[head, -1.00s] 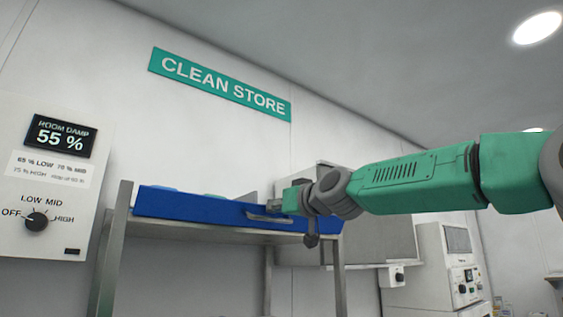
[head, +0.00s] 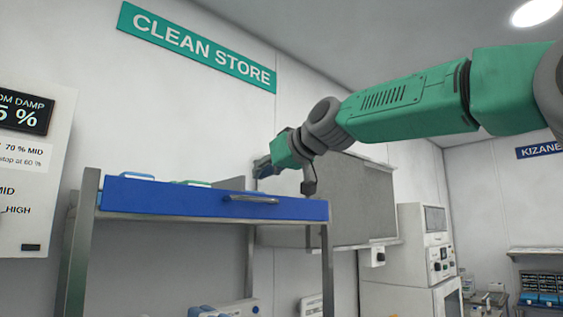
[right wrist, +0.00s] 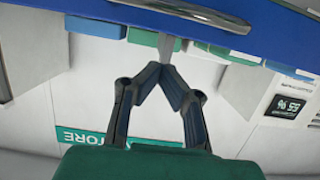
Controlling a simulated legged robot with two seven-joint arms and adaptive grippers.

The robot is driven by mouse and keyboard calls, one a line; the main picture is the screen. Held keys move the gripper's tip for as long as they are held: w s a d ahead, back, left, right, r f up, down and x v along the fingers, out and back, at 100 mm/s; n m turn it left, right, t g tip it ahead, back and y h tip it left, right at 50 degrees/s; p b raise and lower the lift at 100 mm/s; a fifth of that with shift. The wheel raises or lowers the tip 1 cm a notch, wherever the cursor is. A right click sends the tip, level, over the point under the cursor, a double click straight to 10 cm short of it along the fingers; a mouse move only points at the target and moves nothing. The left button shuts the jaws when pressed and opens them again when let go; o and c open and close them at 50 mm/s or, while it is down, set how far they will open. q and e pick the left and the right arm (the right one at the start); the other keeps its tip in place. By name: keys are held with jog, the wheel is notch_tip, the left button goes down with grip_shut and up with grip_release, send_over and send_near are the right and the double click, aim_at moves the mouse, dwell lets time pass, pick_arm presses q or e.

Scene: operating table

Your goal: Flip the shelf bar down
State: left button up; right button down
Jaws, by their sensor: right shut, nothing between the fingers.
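The shelf bar is a long blue board (head: 165,200) across the front of the metal shelf unit's top, its face towards me. A metal handle (head: 252,199) sits on it, right of the middle. My right gripper (head: 260,168) is above the bar's right part, apart from the handle. In the right wrist view its fingers (right wrist: 165,68) are shut tip to tip with nothing between them. That view shows the blue bar (right wrist: 250,18) and the curved handle (right wrist: 180,8) at the top edge. My left gripper is not in view.
Blue and green boxes (head: 192,183) stand on the shelf behind the bar, mostly hidden. A grey wall cabinet (head: 365,195) is behind my right gripper. A control panel (head: 30,180) is at the left; a white machine (head: 425,240) stands at the right.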

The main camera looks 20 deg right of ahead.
jog(key=b+v, duration=0.5)
jog(key=v, duration=0.2)
jog(key=shift+s+d, duration=0.2)
jog(key=shift+s, duration=0.1)
jog(key=shift+f+b, duration=0.1)
jog(key=shift+b, duration=0.2)
jog(key=shift+s+a+b, duration=0.25)
jog(key=shift+a+b, duration=0.45)
jog(key=shift+b, duration=0.45)
